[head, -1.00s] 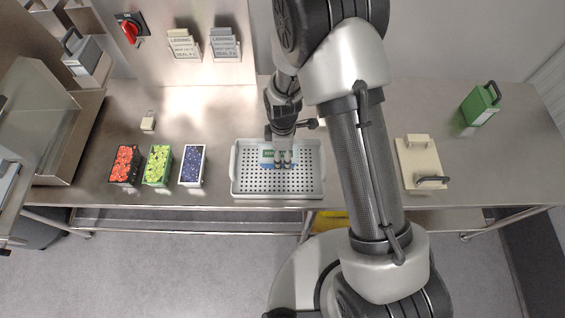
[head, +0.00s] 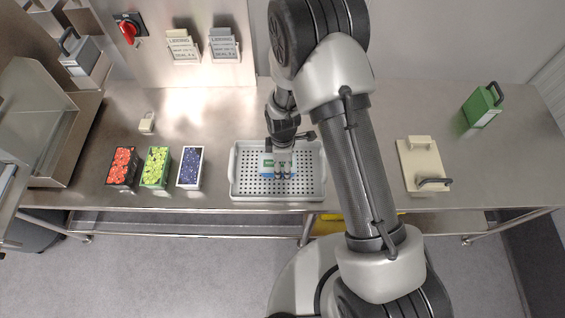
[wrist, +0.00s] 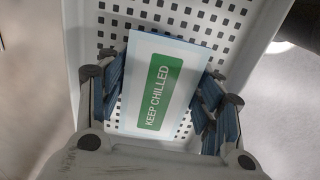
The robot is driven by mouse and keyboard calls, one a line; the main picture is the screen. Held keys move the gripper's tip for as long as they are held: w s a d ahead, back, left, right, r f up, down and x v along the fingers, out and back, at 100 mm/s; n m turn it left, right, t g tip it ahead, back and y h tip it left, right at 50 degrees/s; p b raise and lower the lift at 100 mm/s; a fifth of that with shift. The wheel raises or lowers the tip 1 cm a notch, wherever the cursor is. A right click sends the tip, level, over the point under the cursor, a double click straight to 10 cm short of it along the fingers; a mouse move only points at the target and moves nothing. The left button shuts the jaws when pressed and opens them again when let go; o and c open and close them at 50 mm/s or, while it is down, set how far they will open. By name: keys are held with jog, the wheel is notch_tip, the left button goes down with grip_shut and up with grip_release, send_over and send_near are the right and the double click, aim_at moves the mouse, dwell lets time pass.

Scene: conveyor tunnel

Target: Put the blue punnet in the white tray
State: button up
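The blue punnet (head: 189,167), filled with dark blue berries in a pale box, stands on the steel table left of the tray. The white tray (head: 234,188), with a perforated floor, is at the table's middle front. A pale blue pack (head: 265,171) with a green "KEEP CHILLED" label is over the tray's middle, and it fills much of the wrist view (wrist: 185,60). My gripper (head: 282,172) has its fingers against both long sides of this pack and appears shut on it. I cannot tell whether the pack touches the tray floor.
A green-fruit punnet (head: 156,167) and a red-fruit punnet (head: 122,166) stand left of the blue one. A beige board (head: 420,165) and a green canister (head: 482,105) are to the right. Bare table separates the punnets and tray.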

jog(key=shift+o, duration=1.3)
jog(key=shift+r, duration=0.1)
jog(key=s+d+r+m+t+p, duration=0.1)
jog(key=s+d+r+m, duration=0.15)
jog(key=r, duration=0.85)
jog(key=s+d+r+m+p, duration=0.1)
jog(key=d+r+m, duration=0.15)
jog(key=r, duration=0.85)
jog(key=s+d+r+m+t+p, duration=0.1)
jog(key=d+r+m, duration=0.15)
jog(key=r, duration=0.85)
jog(key=s+d+r+m+t, duration=0.1)
jog(key=s+d+r+m, duration=0.1)
jog(key=s+r+m, duration=0.2)
jog(key=s+d+r+m+t, duration=0.1)
jog(key=s+d+r+m, duration=0.2)
jog(key=s, duration=0.8)
notch_tip(320, 180, up, 2)
jog(key=m, duration=0.3)
jog(key=shift+r+t, duration=0.15)
jog(key=shift+t, duration=0.15)
